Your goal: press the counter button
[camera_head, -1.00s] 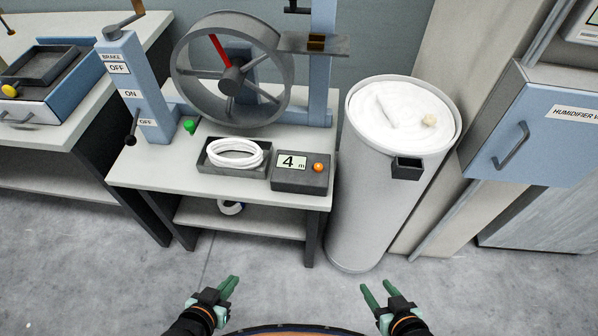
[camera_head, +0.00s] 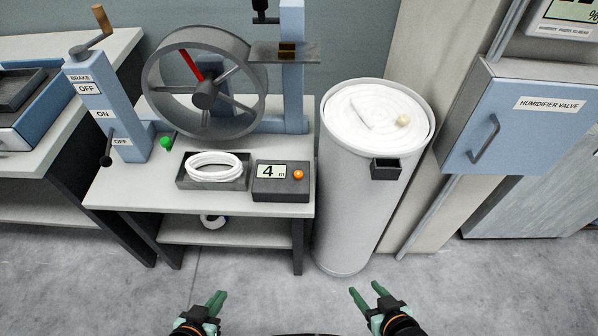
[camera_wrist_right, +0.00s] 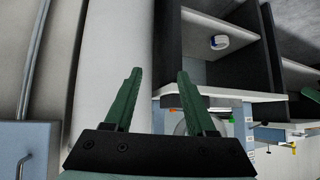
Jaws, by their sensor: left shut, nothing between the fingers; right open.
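The counter (camera_head: 282,183) is a dark box at the front right of the table, with a display reading "4 m". Its orange button (camera_head: 298,175) is on the right of its top face. My left gripper (camera_head: 217,299) is shut and empty, low in the head view, in front of the table and well short of the counter. My right gripper (camera_head: 367,291) is open and empty, below the white can and right of the counter. In the right wrist view its green fingers (camera_wrist_right: 158,90) stand apart with nothing between them.
A tall white can (camera_head: 357,215) stands right of the table (camera_head: 125,190). The floor in front is clear.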

